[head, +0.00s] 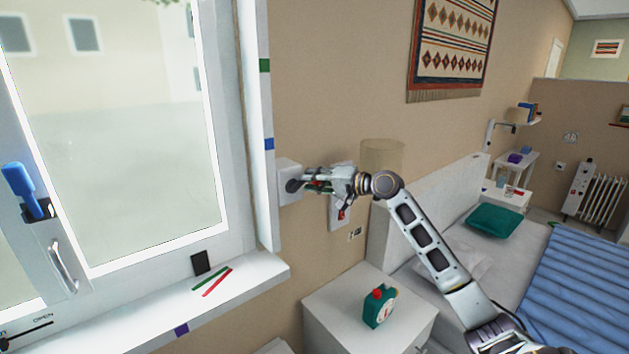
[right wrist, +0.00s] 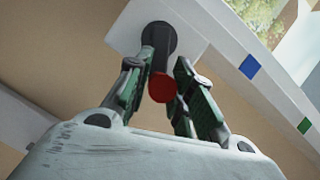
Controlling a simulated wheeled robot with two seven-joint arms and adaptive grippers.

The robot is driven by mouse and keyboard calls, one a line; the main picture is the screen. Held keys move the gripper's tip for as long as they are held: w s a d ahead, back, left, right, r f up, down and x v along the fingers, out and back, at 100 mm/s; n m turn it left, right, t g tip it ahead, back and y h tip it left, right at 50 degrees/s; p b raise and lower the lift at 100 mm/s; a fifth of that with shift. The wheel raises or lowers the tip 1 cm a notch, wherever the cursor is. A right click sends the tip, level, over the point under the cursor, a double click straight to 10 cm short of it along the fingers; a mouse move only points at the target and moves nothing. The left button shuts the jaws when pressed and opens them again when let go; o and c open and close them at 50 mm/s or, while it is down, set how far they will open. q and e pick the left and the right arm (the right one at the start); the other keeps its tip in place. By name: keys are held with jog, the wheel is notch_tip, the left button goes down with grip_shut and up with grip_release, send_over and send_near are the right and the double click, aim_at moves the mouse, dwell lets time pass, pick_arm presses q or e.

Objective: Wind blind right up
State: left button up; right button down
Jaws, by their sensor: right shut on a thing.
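The winder is a white wall box (head: 286,170) with a dark round hub (right wrist: 159,38), on the wall just right of the window frame. Its crank (right wrist: 159,58) is dark with a red end (right wrist: 162,87). My right gripper (head: 308,184) reaches it from the right and is shut on the crank. In the right wrist view the gripper's green-padded fingers (right wrist: 160,92) stand on either side of the red end. The window pane (head: 135,130) is uncovered in the part I see, and no blind cloth shows there. My left gripper is not in view.
A green mark (head: 265,65) and a blue mark (head: 268,144) sit on the window's side frame. A sill (head: 250,277) juts out below. A white bedside cabinet (head: 345,325) with a green clock (head: 379,306) stands under my right arm, beside the bed (head: 580,270).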

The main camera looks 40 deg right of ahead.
jog(key=shift+a+r+n+p, duration=0.15)
jog(key=shift+r+n+p, duration=0.15)
jog(key=shift+r+n, duration=0.2)
jog(key=shift+a+r+n+h+p, duration=0.1)
jog(key=shift+a+n+h+p, duration=0.05)
jog(key=shift+n+h+p, duration=0.2)
jog(key=shift+a+r+n+g+h+p, duration=0.4)
jog(key=shift+n+h+p, duration=0.15)
jog(key=shift+n+p, duration=0.35)
jog(key=shift+s+a+r+n+h+p, duration=0.1)
jog(key=shift+a+n+h+p, duration=0.3)
jog(key=shift+n+p, duration=0.25)
jog(key=n+h+p, duration=0.1)
jog(key=a+n+p, duration=0.1)
jog(key=shift+a+r+n+g+h+p, duration=0.2)
jog(key=shift+n+g+h+p, duration=0.1)
jog(key=shift+h+p, duration=0.1)
jog(key=shift+a+f+n+p, duration=0.15)
jog(key=shift+a+n+p, duration=0.15)
jog(key=shift+n+p, duration=0.1)
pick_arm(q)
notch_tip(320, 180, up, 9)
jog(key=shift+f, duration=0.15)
pick_arm(e)
jog(key=shift+a+h, duration=0.1)
jog(key=shift+h, duration=0.2)
jog(key=shift+s+f, duration=0.1)
jog(key=shift+f, duration=0.05)
